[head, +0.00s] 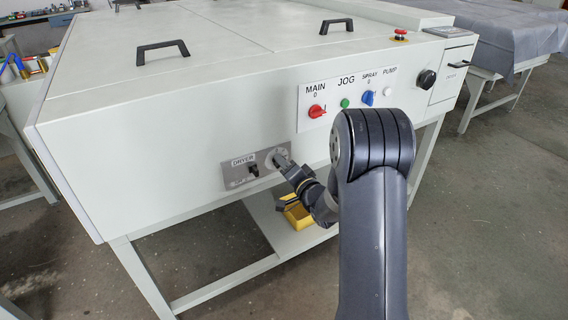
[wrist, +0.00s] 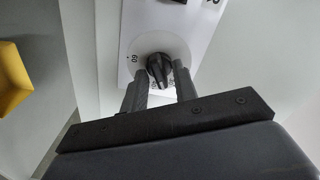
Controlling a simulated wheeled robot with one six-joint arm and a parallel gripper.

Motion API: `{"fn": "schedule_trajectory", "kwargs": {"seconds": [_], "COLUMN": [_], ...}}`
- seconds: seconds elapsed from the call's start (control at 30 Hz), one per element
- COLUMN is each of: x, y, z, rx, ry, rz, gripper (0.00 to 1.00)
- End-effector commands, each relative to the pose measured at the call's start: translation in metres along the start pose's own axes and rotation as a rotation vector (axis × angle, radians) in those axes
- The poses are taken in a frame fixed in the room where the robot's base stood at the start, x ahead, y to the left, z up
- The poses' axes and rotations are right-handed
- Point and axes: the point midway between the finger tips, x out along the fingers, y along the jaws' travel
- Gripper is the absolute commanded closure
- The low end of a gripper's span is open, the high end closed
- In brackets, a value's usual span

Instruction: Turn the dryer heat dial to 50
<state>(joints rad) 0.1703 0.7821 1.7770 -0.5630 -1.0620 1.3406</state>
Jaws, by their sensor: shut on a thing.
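The dryer heat dial is a black knob (wrist: 157,67) on a round white scale (wrist: 152,44). In the wrist view my gripper (wrist: 159,74) has one finger on each side of the knob and is shut on it. A number that looks like an upside-down 60 shows left of the knob. Smaller marks below it are partly hidden by the fingers, and the exact setting cannot be read. In the head view my gripper (head: 284,161) is at the dial on the DRYER panel (head: 239,181) and hides the knob.
A black dryer switch (head: 253,170) sits left of the dial. The red MAIN knob (head: 316,111), green JOG button (head: 345,103) and blue SPRAY knob (head: 369,97) are up to the right. A yellow bin (head: 298,214) stands on the shelf below; it also shows in the wrist view (wrist: 14,75).

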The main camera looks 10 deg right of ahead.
Motion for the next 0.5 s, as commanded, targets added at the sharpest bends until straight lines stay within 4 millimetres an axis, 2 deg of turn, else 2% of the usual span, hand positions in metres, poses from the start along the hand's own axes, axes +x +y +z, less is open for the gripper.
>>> {"fn": "schedule_trajectory", "kwargs": {"seconds": [0.5], "x": [0.0002], "y": [0.0006], "z": [-0.0012], "rx": [0.492], "ry": [0.002], "rz": [0.0], "gripper": [0.95]}}
